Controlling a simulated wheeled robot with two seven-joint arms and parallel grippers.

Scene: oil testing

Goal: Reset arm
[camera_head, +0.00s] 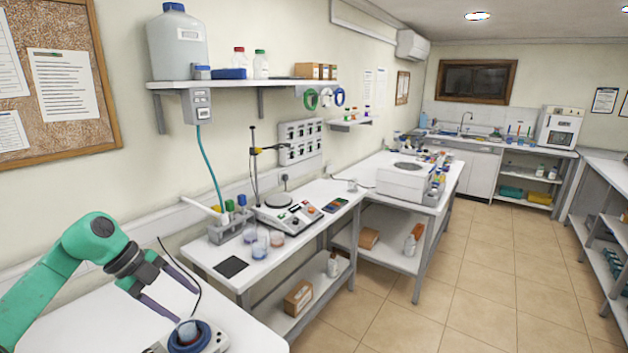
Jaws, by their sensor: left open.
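My left gripper (186,305) comes in from the left on my green arm. Its two dark fingers are spread apart and no object shows between them. The fingers point down toward a small white device (217,342) with a dark blue ring at the front edge of the near white table. A small clear cup (188,331) sits in the ring, just below the fingertips. Whether a finger touches the cup cannot be told. The device's lower part is cut off by the picture edge. My right gripper is not in view.
The near white table (95,318) is otherwise mostly bare. Behind it, another bench holds beakers (260,245), a tube rack (232,228), a black pad (231,266) and a stand with a control panel. A wall shelf (240,82) hangs above. Tiled floor lies open at right.

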